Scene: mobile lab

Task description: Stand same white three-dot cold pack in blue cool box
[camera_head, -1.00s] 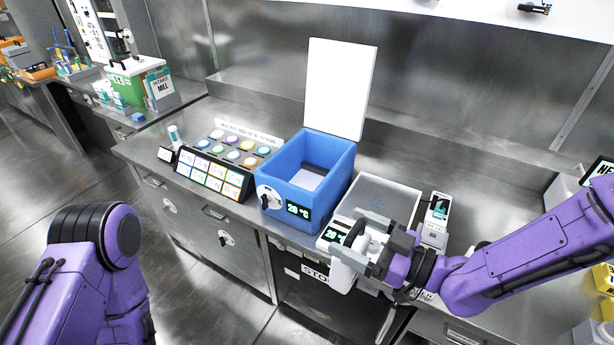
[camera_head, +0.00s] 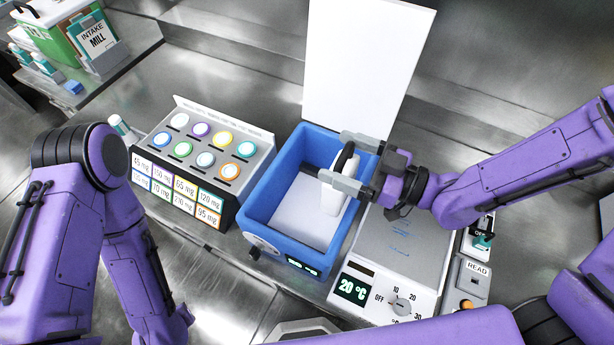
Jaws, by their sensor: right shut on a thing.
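The blue cool box (camera_head: 258,197) stands open on the steel bench, its white lid (camera_head: 362,50) raised at the back. My right gripper (camera_head: 343,164) is over the right side of the box, shut on a white cold pack (camera_head: 337,196) with a dark handle at its top. The pack is upright, within the box's opening near its right wall. I cannot tell whether it touches the floor of the box. No dots on the pack can be made out. My left arm is at the left, but its gripper is out of view.
Left of the box is a rack (camera_head: 205,150) with coloured round caps and mg labels. Right of it is a white plate device (camera_head: 400,258) showing 20 °C, then a small READ unit (camera_head: 473,278). A green box (camera_head: 70,30) stands at the far left.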

